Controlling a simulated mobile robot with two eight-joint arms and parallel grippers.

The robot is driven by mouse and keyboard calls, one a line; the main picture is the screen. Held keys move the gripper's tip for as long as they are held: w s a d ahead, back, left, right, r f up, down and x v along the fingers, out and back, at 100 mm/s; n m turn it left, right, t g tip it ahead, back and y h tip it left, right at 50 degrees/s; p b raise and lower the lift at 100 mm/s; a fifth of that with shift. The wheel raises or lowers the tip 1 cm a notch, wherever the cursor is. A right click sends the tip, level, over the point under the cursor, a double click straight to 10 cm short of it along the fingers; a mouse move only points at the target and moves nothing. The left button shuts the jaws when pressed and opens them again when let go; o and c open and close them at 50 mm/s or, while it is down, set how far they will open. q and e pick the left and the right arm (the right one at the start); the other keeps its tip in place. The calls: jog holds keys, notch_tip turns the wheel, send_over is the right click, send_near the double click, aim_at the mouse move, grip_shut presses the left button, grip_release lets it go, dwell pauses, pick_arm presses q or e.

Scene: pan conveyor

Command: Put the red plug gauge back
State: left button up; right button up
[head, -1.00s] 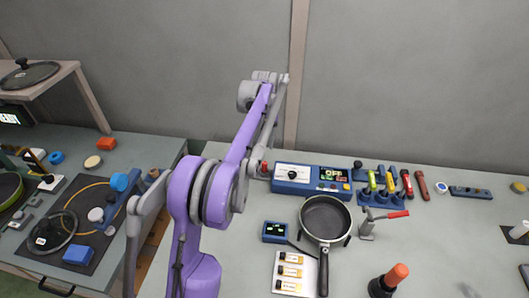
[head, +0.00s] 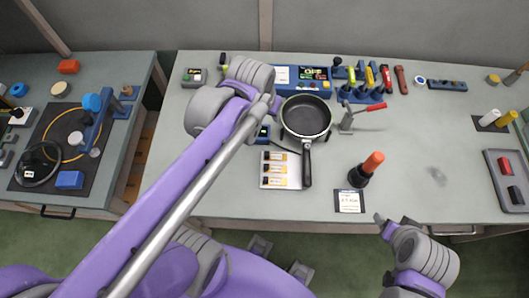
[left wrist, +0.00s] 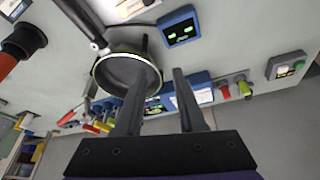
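Red-handled pieces lie at the back of the bench; which is the plug gauge I cannot tell for sure. One red handle (head: 386,77) is by the blue rack (head: 362,96), which holds green and yellow handles. My right gripper (head: 394,220) looks open and empty at the front edge.
A frying pan (head: 306,117) sits mid-bench, beside a plate with yellow labels (head: 280,171). A red-handled clamp (head: 358,113) and a black bottle with an orange top (head: 366,170) stand to its right. A grey tray (head: 496,180) is at the right edge.

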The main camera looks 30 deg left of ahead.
pick_arm(q)
jog(key=s+d+f+m+t, duration=0.1)
jog(key=s+d+f, duration=0.3)
jog(key=s, duration=0.4)
jog(key=shift+f+m+t, duration=0.3)
jog(key=shift+f+m, duration=0.1)
jog(key=shift+f, duration=0.5)
dwell(1.0)
